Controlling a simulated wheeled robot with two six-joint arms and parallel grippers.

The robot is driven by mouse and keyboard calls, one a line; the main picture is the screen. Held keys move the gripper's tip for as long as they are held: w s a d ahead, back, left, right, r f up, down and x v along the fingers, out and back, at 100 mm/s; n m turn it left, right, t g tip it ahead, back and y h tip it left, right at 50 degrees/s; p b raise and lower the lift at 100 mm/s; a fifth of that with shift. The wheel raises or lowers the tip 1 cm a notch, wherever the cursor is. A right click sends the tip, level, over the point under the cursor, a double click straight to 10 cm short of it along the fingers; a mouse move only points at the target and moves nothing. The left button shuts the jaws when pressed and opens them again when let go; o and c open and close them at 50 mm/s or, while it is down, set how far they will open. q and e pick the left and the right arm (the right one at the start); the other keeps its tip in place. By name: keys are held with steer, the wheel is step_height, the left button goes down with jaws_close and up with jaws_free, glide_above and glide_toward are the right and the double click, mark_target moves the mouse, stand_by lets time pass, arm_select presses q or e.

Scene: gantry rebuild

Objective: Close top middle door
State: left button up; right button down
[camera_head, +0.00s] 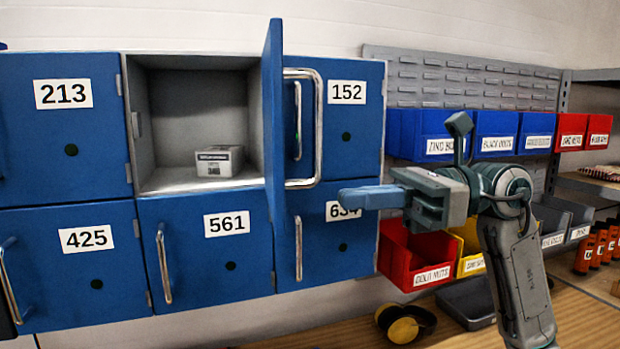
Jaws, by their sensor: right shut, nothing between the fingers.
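The top middle door (272,120) is blue and stands wide open, seen nearly edge-on. It is hinged at the right side of its compartment and carries a silver bar handle (318,130) on its right-facing side. The open compartment (185,105) is grey inside and holds a small white box (219,160). My right gripper (372,197) is shut and empty. It is to the right of the open door, level with the bottom of its handle, in front of the door marked 634. I see a gap between fingers and handle. My left gripper is not in view.
Closed blue doors surround the opening: 213 (63,125), 425 (75,265), 561 (207,250) and 152 (355,120). Blue and red bins (420,262) hang on a rack at the right. Ear defenders (405,323) lie on the wooden bench (590,320).

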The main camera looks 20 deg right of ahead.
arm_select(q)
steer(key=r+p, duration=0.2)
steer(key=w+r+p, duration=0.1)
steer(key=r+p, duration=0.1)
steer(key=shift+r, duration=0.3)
arm_select(e)
steer(key=a, duration=0.6)
steer(key=shift+w+a, duration=0.15)
steer(key=shift+a, duration=0.05)
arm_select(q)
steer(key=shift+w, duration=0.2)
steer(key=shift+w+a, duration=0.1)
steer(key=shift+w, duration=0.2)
arm_select(e)
steer(key=shift+d, duration=0.1)
